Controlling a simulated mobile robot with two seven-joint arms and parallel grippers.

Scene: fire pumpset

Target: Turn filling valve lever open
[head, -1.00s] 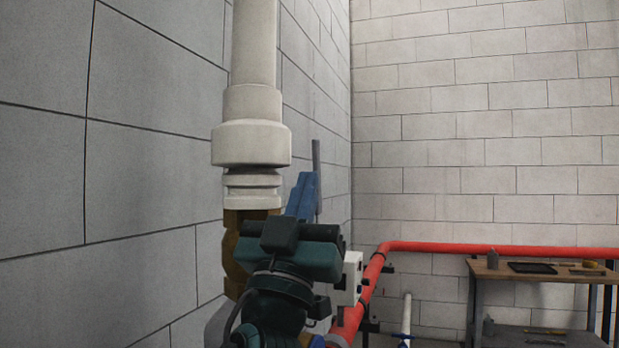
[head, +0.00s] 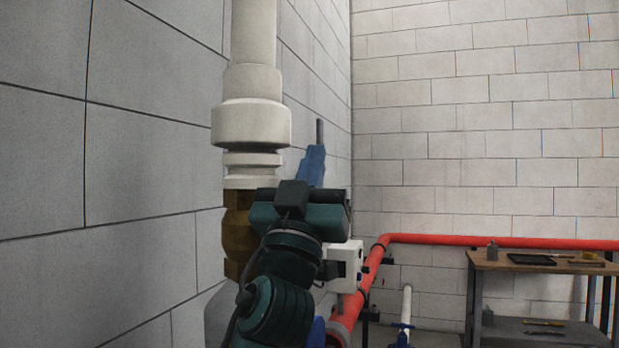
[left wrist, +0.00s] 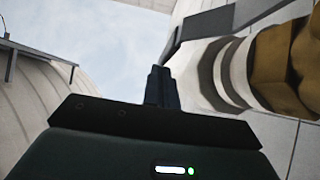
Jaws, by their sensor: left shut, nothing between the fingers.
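My left gripper (head: 319,132) points up, beside and to the right of a white vertical pipe. Its blue fingers look shut and empty; in the left wrist view they show as a dark closed pair (left wrist: 161,85). A brass valve body (head: 238,225) joins the pipe's lower end, partly behind my dark green wrist. Brass and pale pipe parts also show at the right of the left wrist view (left wrist: 285,60). A dark flat bar (left wrist: 208,24) lies beyond the fingertips there; I cannot tell whether it is the lever. No lever is clear in the head view. My right gripper is not in view.
A block wall stands close on the left. A red pipe (head: 480,239) runs along the far wall and bends down near my wrist. A small blue valve (head: 403,327) sits on a thin white pipe. A workbench (head: 490,268) with tools stands at the right.

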